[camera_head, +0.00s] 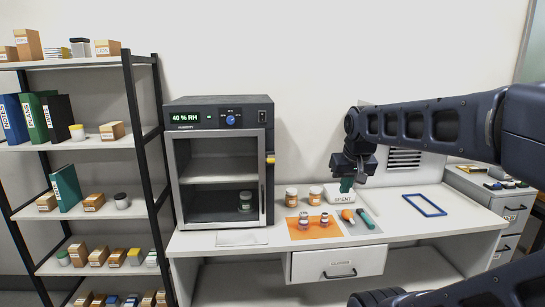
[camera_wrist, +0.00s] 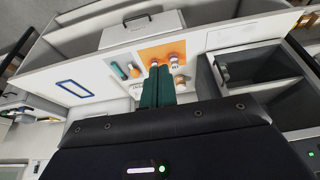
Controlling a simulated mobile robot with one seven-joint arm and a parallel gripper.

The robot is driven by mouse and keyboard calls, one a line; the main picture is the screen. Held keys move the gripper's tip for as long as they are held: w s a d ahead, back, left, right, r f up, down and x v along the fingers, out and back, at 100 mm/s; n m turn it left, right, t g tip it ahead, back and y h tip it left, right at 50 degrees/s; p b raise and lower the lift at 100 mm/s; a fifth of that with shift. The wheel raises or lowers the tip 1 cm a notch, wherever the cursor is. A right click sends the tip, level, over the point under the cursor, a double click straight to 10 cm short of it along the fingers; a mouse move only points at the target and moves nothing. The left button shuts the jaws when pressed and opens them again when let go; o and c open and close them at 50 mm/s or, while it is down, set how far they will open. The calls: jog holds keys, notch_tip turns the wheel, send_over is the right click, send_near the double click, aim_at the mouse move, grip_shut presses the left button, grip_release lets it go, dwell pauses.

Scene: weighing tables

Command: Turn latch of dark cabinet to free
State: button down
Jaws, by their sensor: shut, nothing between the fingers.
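The dark cabinet (camera_head: 268,110) stands at the left end of the white bench, with a glass front door in a light frame. Its latch (camera_head: 270,159) is a small orange-yellow piece at the door's right edge; it looks roughly level, but is too small to be sure. The door looks closed. My gripper (camera_head: 346,186), with green fingers, hangs over the bench to the right of the cabinet, well apart from the latch. The fingers (camera_wrist: 158,86) are together and empty in the wrist view. The cabinet (camera_wrist: 208,80) also shows there at the right; I cannot make out its latch.
A jar (camera_head: 245,201) stands inside the cabinet. Several small jars stand around an orange mat (camera_head: 300,234). A white box (camera_head: 400,202), orange and green tools and a blue frame (camera_head: 425,205) are farther right. A shelf rack (camera_head: 133,110) stands left of the cabinet.

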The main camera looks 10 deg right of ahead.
jog(key=w+a+r, duration=0.3)
jog(key=w+r, duration=0.4)
jog(key=w, duration=0.3)
notch_tip(320, 180, up, 5)
jog(key=g, duration=0.1)
send_over(273, 159)
jog(key=s, duration=0.3)
jog(key=x, duration=1.2)
jog(key=shift+s, duration=0.4)
jog(key=shift+f, duration=0.8)
